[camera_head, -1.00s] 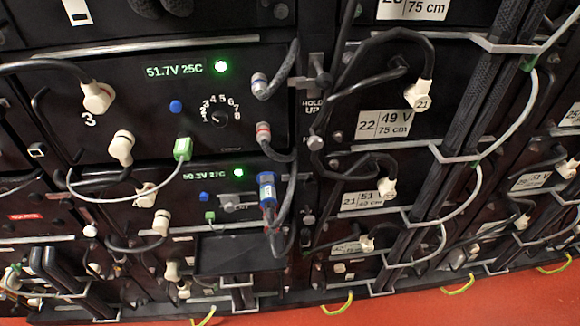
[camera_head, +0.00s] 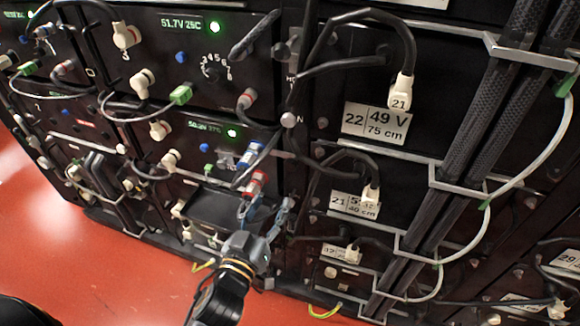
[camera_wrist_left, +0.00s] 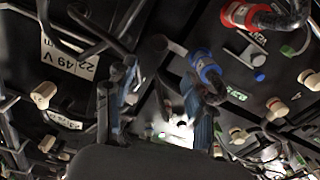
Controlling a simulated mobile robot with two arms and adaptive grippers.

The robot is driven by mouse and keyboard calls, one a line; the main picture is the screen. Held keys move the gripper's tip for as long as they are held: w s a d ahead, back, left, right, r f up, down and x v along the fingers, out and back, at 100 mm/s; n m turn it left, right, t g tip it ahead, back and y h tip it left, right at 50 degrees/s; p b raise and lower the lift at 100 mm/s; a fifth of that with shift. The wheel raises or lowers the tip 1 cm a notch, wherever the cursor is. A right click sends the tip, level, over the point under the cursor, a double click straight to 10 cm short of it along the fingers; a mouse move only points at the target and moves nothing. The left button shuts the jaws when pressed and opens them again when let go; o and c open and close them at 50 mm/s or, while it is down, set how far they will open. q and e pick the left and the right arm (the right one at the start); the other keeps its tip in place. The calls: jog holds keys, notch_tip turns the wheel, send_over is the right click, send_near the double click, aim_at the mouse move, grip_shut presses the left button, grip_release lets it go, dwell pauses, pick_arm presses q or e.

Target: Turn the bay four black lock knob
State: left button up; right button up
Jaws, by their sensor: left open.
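My left gripper (camera_head: 268,212) reaches up from the bottom of the head view, its two blue-grey fingers apart and empty. It is just below and right of a red-ended cable plug (camera_head: 254,186) on the unit with the lower green display (camera_head: 210,128). In the left wrist view the open fingers (camera_wrist_left: 160,105) point at the dark rack front, and a grey knob-like end (camera_wrist_left: 162,45) shows beyond them. I cannot tell which part is the bay four black lock knob; a dark knob (camera_head: 283,50) shows beside the upper unit. My right gripper is out of view.
A blue-ended plug (camera_head: 250,154) and looping black cables crowd the space around my left gripper; the blue plug is close to one finger in the left wrist view (camera_wrist_left: 205,66). A dark shelf-like panel (camera_head: 215,208) is left of it. Red floor (camera_head: 110,285) is clear at lower left.

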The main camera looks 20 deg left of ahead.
aim_at(289, 168)
pick_arm(q)
jog(key=w, duration=1.3)
jog(key=shift+w+d, duration=0.3)
grip_shut()
